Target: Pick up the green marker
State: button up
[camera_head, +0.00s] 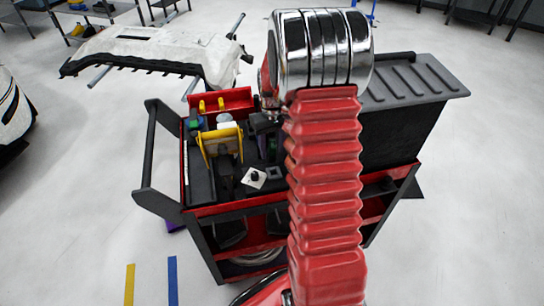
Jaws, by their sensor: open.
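My red arm with its chrome joint rises through the middle of the view and hides part of the cart. My gripper (266,148) appears as a dark shape just left of the arm, over the cart's top tray; the arm partly covers it. It is open, and I see nothing held in it. I cannot make out a green marker for certain. A small green patch (194,124) shows at the tray's left back, to the left of my gripper, but it is too small to identify.
The red and black tool cart (205,211) has a handle on its left and a ribbed lid on its right. A yellow and black item (221,142), a red bin (232,100) and a white square piece (253,178) crowd the tray. A car bumper (165,45) stands behind left.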

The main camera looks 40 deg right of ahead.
notch_tip(320, 180, down, 2)
jog(key=shift+f, duration=0.15)
jog(key=shift+c, duration=0.6)
grip_shut()
dwell(0.4)
